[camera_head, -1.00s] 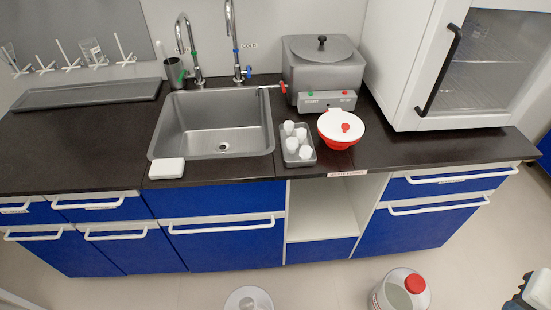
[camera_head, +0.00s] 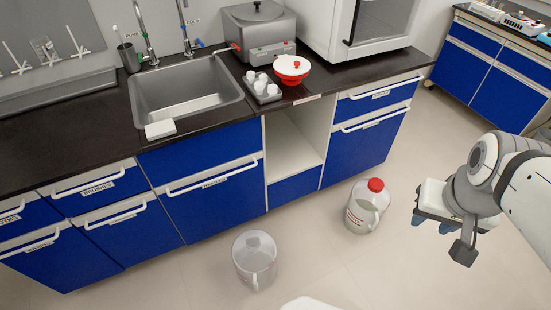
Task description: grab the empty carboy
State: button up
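Two carboys stand upright on the floor. A clear, see-through carboy (camera_head: 255,262) with a pale top stands in front of the blue cabinets, low in the middle; it looks empty. A second carboy (camera_head: 362,214) with a red cap and a label stands further right, near the open cabinet bay; its fill is hard to tell. My gripper (camera_head: 432,226) is at the right, to the right of both carboys and apart from them. Its two bluish fingertips look spread apart with nothing between them.
The dark counter (camera_head: 95,122) carries a sink (camera_head: 185,95), a grey distiller (camera_head: 262,30), a red-and-white bowl (camera_head: 292,70) and a tray of small white containers. The open bay (camera_head: 290,145) lies below. Floor between the carboys and around them is clear.

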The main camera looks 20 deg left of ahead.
aim_at(254, 253)
jog(key=u, duration=1.4)
jog(key=k, duration=0.55)
jog(key=u, duration=0.5)
jog(key=i, duration=0.45)
jog(key=u, duration=0.2)
